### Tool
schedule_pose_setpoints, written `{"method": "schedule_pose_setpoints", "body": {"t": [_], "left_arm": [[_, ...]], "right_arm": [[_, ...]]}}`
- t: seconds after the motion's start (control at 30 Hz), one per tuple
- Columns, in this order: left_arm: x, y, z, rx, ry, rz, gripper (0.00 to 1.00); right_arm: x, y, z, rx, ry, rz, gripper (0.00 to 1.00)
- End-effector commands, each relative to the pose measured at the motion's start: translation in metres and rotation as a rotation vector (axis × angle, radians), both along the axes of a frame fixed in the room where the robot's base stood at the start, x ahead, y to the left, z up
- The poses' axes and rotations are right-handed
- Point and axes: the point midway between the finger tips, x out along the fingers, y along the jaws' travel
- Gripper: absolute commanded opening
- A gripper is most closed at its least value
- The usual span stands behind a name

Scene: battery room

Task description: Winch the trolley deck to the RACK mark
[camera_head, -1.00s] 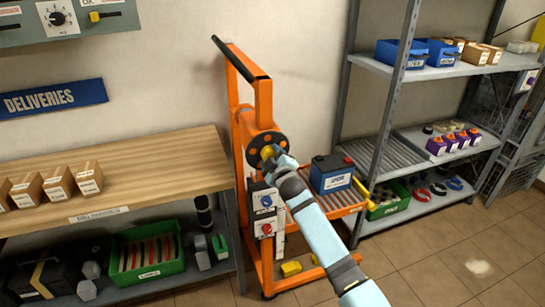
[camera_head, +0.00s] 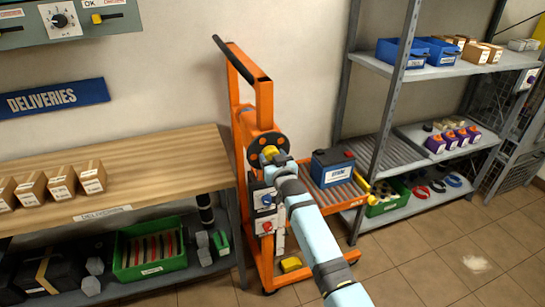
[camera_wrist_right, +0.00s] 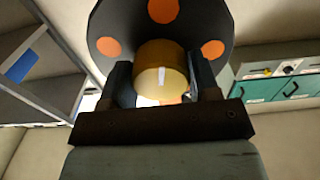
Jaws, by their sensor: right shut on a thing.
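The orange trolley (camera_head: 237,120) stands between the bench and the rack. Its dark winch wheel (camera_head: 257,142) has a yellow crank knob (camera_head: 270,152). My right gripper (camera_head: 272,157) is shut on this knob. In the right wrist view the knob (camera_wrist_right: 158,68) sits between both fingers, in front of the wheel (camera_wrist_right: 125,18) with its orange spots. The RACK mark cannot be made out. My left gripper is not in view.
A grey rack (camera_head: 383,130) stands close on the trolley's right, its roller shelf (camera_head: 392,153) beside the deck. A wooden bench (camera_head: 130,170) with small boxes is on the left. Control plates (camera_head: 264,201) hang below the wheel.

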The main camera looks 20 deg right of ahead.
Motion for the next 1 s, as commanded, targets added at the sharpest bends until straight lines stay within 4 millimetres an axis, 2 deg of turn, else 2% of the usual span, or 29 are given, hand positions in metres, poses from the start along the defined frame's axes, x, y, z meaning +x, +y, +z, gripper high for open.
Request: {"method": "schedule_pose_setpoints", "body": {"t": [0.3,0.83,0.87,0.97,1.0], "left_arm": [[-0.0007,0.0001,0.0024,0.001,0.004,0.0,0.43],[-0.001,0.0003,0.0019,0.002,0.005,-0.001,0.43],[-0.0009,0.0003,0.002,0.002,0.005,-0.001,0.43],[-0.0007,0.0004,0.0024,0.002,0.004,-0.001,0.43],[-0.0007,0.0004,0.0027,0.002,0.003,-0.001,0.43]], "right_arm": [[-0.0003,0.0006,-0.0007,0.121,0.006,0.0,0.32],[-0.0003,0.0007,-0.001,0.144,0.006,0.0,0.32],[-0.0003,0.0007,-0.001,0.144,0.006,0.0,0.58],[-0.0003,0.0007,-0.0009,0.144,0.006,0.0,0.81],[-0.0002,0.0007,-0.0008,0.144,0.006,0.0,0.81]]}}
